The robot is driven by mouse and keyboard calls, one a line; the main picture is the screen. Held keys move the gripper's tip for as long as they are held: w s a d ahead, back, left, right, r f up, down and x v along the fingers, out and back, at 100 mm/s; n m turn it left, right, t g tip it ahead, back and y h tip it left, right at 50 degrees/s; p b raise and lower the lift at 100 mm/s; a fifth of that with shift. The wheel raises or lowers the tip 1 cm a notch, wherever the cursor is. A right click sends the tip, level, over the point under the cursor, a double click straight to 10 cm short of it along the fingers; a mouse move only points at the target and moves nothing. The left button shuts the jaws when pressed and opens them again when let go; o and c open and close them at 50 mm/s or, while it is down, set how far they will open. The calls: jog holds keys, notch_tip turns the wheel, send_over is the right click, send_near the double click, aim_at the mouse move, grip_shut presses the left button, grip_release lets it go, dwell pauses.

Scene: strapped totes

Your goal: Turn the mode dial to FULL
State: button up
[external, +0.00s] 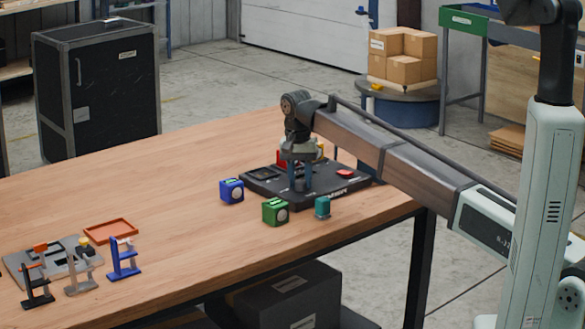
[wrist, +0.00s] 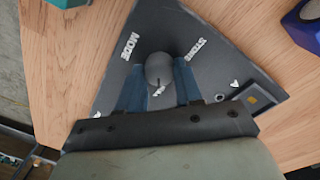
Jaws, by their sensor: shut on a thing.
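The dark control board (external: 335,196) lies on the wooden table, and my gripper (external: 299,187) points down over its front part. In the wrist view the board (wrist: 212,75) shows the raised words MODE and STORE. The grey rounded mode dial (wrist: 159,68) stands near the MODE label. The blue fingers of my gripper (wrist: 160,85) are on either side of the dial and shut on it. A small pale mark shows on the board just below the dial. No FULL label is readable; my gripper hides part of the board.
A blue box (external: 232,191), a green box (external: 275,212) and a teal cylinder (external: 322,207) stand close to the board. A red button (external: 345,173) is on the board. Small stands and an orange tray (external: 110,231) are at the far left. The table's middle is clear.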

aim_at(298, 181)
jog(key=shift+w+m, duration=0.1)
jog(key=shift+m, duration=0.2)
jog(key=o, duration=1)
jog(key=shift+o, duration=0.2)
jog(key=shift+r, duration=0.1)
notch_tip(298, 181, up, 14)
jog(key=shift+a, duration=0.35)
jog(key=shift+f, duration=0.2)
